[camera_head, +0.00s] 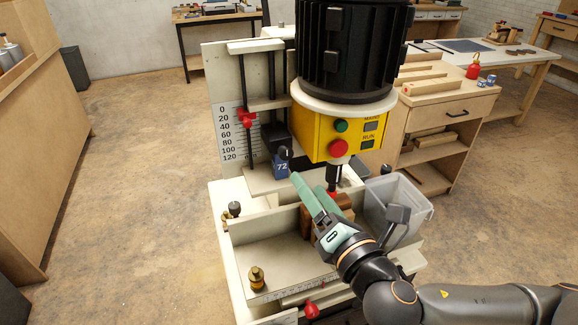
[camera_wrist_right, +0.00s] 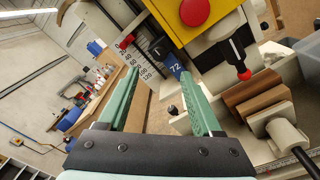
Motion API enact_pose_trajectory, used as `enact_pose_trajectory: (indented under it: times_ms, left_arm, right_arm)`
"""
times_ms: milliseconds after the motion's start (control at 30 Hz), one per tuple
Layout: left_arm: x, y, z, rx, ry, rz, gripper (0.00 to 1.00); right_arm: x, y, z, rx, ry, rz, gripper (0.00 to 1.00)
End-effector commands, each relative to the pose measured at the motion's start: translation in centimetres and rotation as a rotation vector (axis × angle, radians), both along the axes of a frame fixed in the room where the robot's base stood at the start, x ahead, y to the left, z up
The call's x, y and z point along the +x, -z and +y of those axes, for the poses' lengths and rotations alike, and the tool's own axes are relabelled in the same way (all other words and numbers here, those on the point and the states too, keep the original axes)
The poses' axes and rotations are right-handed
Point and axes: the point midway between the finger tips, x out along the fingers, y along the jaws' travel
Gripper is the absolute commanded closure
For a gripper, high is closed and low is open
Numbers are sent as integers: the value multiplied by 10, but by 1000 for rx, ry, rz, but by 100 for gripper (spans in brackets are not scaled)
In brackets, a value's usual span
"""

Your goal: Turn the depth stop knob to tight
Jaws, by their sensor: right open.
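The machine has a depth scale (camera_head: 230,135) marked 0 to 120, with a red pointer (camera_head: 246,118) near 20. A small black knob (camera_head: 285,153) sits by a blue block marked 72 (camera_head: 281,168); I take it as the depth stop knob. It also shows in the right wrist view (camera_wrist_right: 158,50), beyond the fingertips. I cannot read its tight or loose setting. My right gripper (camera_head: 317,184) has green fingers spread apart, with nothing between them. It points toward the knob from the front right, apart from it. The right wrist view shows both fingers (camera_wrist_right: 157,72). My left gripper is not in view.
The yellow machine head (camera_head: 312,135) has a green and a red button. Below it, brown wood blocks (camera_head: 308,224) stand beside my right gripper. A clear bin (camera_head: 398,208) is at the right of the machine. A brass knob (camera_head: 256,278) stands on the front table.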

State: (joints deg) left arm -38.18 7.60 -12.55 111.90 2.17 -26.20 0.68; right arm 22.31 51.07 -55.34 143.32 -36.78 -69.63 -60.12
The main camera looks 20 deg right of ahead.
Motion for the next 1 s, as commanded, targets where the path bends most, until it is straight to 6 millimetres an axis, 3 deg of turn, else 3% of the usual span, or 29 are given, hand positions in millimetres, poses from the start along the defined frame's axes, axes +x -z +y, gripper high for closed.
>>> enact_pose_trajectory:
  times_ms: [33,233,500,700,1000]
  left_arm:
    - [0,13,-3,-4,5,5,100]
    - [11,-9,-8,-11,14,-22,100]
    - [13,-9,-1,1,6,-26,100]
    - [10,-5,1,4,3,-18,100]
    - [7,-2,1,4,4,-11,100]
  right_arm:
    - [5,5,1,3,-1,-7,33]
    - [49,-2,4,0,2,-2,33]
    - [92,0,8,2,1,1,33]
    - [103,0,10,3,-1,2,33]
    - [104,1,9,3,-1,2,36]
